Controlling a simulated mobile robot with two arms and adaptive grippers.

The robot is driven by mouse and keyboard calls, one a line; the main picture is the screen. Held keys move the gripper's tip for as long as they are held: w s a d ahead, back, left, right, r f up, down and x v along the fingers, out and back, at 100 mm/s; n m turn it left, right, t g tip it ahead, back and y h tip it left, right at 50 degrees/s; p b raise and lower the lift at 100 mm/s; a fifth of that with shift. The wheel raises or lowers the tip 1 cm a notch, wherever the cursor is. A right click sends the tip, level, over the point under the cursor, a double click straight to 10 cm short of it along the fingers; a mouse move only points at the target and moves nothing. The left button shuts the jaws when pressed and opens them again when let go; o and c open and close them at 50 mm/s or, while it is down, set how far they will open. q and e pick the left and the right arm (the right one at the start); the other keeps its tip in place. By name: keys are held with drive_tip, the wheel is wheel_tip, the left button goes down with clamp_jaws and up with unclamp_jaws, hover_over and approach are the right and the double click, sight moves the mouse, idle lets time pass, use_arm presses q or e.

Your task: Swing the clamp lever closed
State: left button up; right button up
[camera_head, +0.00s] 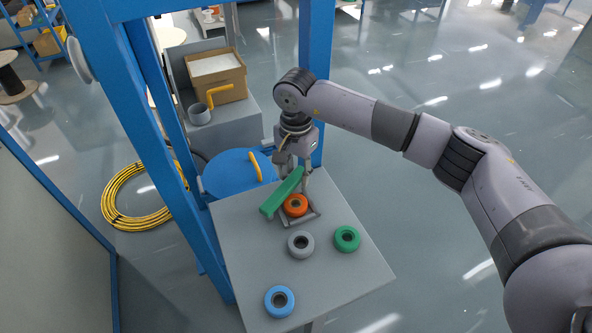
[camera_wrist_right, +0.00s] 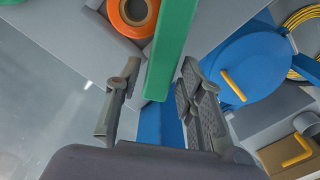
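The clamp lever is a green bar (camera_head: 283,193) lying slantwise over the table, beside an orange ring (camera_head: 296,205) that sits on a grey clamp base (camera_head: 308,217). My right gripper (camera_head: 296,168) is at the lever's far end, pointing down. In the right wrist view, the green lever (camera_wrist_right: 168,55) extends between the two spread fingers of my right gripper (camera_wrist_right: 155,90), with gaps on both sides. The orange ring (camera_wrist_right: 118,12) shows at the top, left of the lever. The gripper is open and holds nothing. My left gripper is in neither view.
A grey ring (camera_head: 301,245), a green ring (camera_head: 347,239) and a blue ring (camera_head: 279,301) lie on the grey table (camera_head: 250,265). Blue frame posts (camera_head: 317,60) stand at its left and back. A blue drum (camera_head: 230,172) with a yellow handle is behind.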

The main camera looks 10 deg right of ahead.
clamp_jaws()
idle(0.6)
